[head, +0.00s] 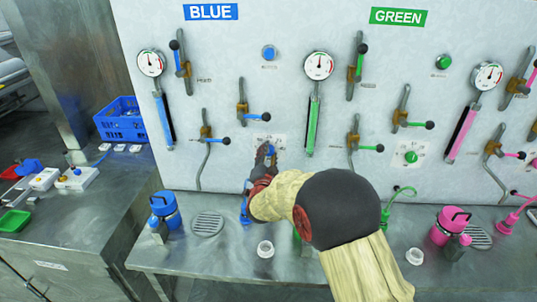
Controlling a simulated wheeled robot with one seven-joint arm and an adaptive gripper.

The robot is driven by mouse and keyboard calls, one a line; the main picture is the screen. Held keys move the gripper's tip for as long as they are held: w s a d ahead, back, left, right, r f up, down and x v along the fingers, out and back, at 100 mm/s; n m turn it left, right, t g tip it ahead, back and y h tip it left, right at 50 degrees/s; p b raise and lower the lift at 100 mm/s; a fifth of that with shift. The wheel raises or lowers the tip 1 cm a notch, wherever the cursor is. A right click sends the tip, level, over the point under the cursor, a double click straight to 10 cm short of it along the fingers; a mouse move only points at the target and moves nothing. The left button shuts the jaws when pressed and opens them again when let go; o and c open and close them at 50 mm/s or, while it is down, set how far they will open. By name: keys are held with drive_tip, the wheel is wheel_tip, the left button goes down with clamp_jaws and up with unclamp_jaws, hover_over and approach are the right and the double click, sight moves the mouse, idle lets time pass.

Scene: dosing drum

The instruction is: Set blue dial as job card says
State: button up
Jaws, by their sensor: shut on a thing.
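The blue dial (270,150) sits on a pale scale plate on the wall panel, below the BLUE sign (210,11). My gripper (265,155) reaches up to it from below and is shut on it. The fingers and wrist hide most of the dial and part of its scale, so its pointer setting cannot be read. A similar green dial (411,157) shows on its own plate to the right. I cannot make out a job card in this view.
Blue-handled valve levers (257,117), a gauge (151,63) and a blue sight tube (164,120) are left of or above the dial. A blue container (164,208) and a white cup (265,249) stand on the steel bench (200,262). A blue crate (121,121) stands far left.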

drive_tip(key=shift+n, duration=0.4)
drive_tip(key=n, duration=0.3)
drive_tip(key=shift+n, duration=0.4)
drive_tip(key=shift+n+p, duration=0.55)
drive_tip(key=shift+n, duration=1.55)
drive_tip(key=o, duration=1.2)
drive_tip(key=shift+c, duration=0.2)
drive_tip(key=s, duration=1.2)
drive_tip(key=shift+a, duration=0.2)
